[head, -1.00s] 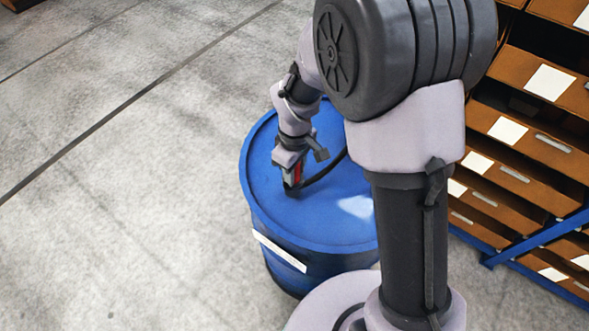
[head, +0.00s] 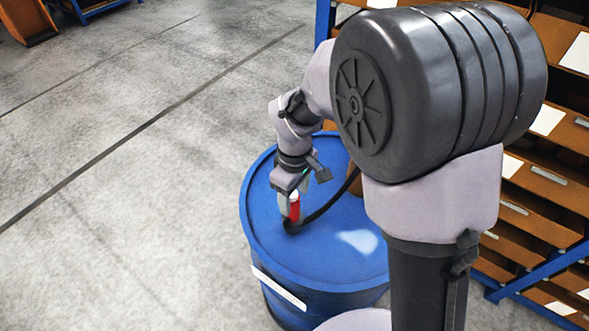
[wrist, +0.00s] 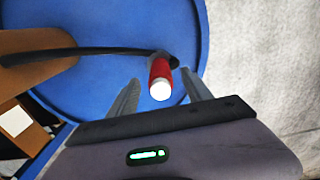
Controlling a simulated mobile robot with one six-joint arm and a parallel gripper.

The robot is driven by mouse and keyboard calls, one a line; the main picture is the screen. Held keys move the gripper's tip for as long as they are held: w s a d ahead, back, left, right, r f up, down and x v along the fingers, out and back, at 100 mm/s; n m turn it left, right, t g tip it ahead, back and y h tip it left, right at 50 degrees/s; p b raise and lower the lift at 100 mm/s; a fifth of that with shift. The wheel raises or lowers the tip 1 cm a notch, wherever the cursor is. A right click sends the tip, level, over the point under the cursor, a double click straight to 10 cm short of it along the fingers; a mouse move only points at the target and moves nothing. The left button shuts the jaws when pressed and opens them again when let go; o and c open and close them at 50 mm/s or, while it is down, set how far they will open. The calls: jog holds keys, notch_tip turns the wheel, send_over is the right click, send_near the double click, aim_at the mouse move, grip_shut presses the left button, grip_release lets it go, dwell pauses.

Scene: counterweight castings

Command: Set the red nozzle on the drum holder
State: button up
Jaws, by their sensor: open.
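The red nozzle (head: 294,208), with a pale end, stands roughly upright on the blue drum's lid (head: 335,260). Its foot is at a small dark holder (head: 292,228); how deeply it sits there is hard to tell. In the wrist view the nozzle (wrist: 161,72) shows its white end toward me. A black hose (wrist: 80,51) runs left from its foot. My gripper (head: 289,196) is above the drum, at the nozzle's upper end. In the wrist view the fingers (wrist: 160,84) are open, one on each side of the nozzle, with gaps visible.
An orange-brown box-like thing (wrist: 40,45) is at the drum's left in the wrist view. A shelf rack with brown bins (head: 540,185) stands to the right in the head view. The concrete floor (head: 120,210) on the left is clear.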

notch_tip(320, 180, up, 11)
jog(key=p, duration=0.2)
jog(key=shift+f, duration=0.15)
